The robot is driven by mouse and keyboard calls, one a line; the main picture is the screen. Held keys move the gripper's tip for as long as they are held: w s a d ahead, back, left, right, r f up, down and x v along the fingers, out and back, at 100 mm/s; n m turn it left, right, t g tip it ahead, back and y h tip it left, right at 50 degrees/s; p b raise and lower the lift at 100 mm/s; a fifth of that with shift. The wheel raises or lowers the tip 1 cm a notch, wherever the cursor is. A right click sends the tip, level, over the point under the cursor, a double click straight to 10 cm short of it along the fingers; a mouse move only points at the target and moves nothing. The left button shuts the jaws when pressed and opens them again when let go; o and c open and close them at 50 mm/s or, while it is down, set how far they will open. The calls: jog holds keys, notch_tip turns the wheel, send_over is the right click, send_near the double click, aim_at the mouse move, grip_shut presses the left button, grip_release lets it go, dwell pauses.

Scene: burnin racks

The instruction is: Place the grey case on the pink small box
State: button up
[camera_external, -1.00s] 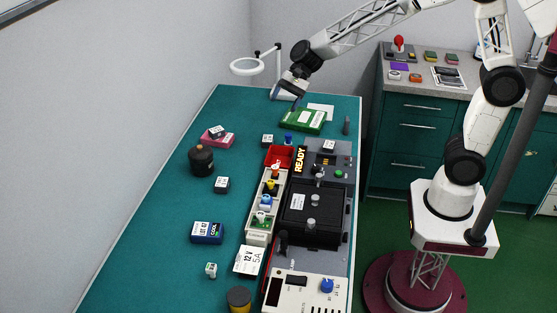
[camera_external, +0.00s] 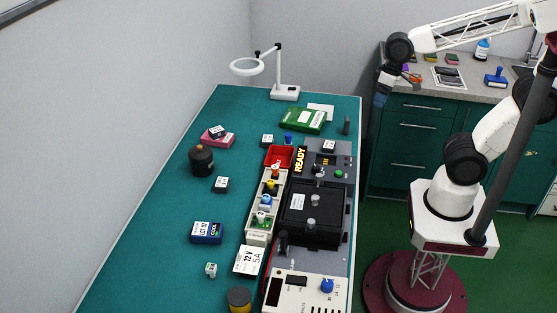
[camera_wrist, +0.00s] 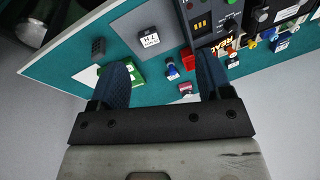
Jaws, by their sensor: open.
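The pink small box (camera_external: 217,143) lies on the far left part of the teal bench. A small dark grey case (camera_external: 217,131) with a white label sits on top of it. In the wrist view a pink item (camera_wrist: 185,86) that looks like this box shows small between the fingers. Similar dark labelled cases stand on the bench (camera_external: 221,184), near the red bin (camera_external: 267,140) and on the grey panel (camera_external: 329,146). My gripper (camera_external: 381,98) is open and empty, right of the bench's far end, well away from the pink box. Its fingers (camera_wrist: 161,78) are spread apart.
A green board (camera_external: 302,120) and a lamp with a ring head (camera_external: 247,66) are at the bench's far end. Test equipment (camera_external: 312,215) lines the right side. The left bench strip is mostly clear.

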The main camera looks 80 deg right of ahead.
jog(key=s+d+n+h, duration=0.1)
jog(key=s+n, duration=0.1)
jog(key=s, duration=0.3)
jog(key=shift+s+d+f+h, duration=0.35)
jog(key=shift+s+d+h, duration=0.05)
